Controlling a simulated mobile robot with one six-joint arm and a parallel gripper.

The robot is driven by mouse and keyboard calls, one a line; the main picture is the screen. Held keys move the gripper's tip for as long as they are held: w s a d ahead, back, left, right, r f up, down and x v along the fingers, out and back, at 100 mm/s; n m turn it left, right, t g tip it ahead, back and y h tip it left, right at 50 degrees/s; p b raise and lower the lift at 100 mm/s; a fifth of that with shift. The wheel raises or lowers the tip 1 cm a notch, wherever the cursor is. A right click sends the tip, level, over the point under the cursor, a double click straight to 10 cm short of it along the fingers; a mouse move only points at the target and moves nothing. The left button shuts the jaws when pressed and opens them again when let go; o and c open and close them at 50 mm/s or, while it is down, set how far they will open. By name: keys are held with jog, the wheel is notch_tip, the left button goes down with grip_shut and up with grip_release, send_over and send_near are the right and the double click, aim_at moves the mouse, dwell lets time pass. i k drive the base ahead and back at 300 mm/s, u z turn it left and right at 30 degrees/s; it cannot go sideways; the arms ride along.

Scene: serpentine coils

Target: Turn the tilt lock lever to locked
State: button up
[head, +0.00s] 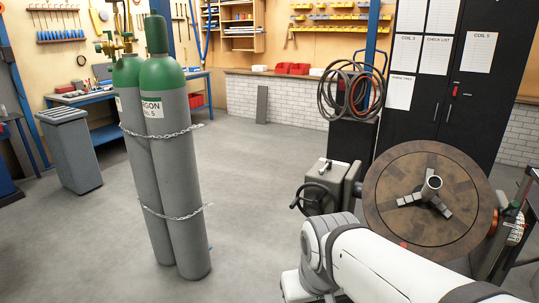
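A welding positioner with a tilted round brown table (385,195) stands at the right. The table has a central hub with three metal arms. A grey gearbox (335,178) with a black handwheel (303,200) sits to its left. A small light metal piece (326,166) is on top of the gearbox; I cannot tell whether it is the tilt lock lever or how it is set. A small red spot shows at the table's lower rim, partly behind my white arm. My arm crosses the lower right, in front of the positioner's lower part. My gripper is not visible.
Two chained green-topped gas cylinders (182,170) stand left of centre. A grey bin (70,150) and blue workbench are further left. Coiled hoses (350,92) hang behind the positioner, near a black cabinet (440,75). The grey floor (255,210) between cylinders and positioner is clear.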

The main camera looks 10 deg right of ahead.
aim_at(328, 164)
jog(key=z, duration=0.15)
jog(key=i, duration=1.25)
jog(key=z, duration=0.75)
jog(key=i, duration=0.35)
jog(key=z, duration=0.3)
jog(key=k, duration=0.8)
jog(key=z, duration=0.15)
jog(key=i, duration=0.8)
jog(key=u, duration=0.05)
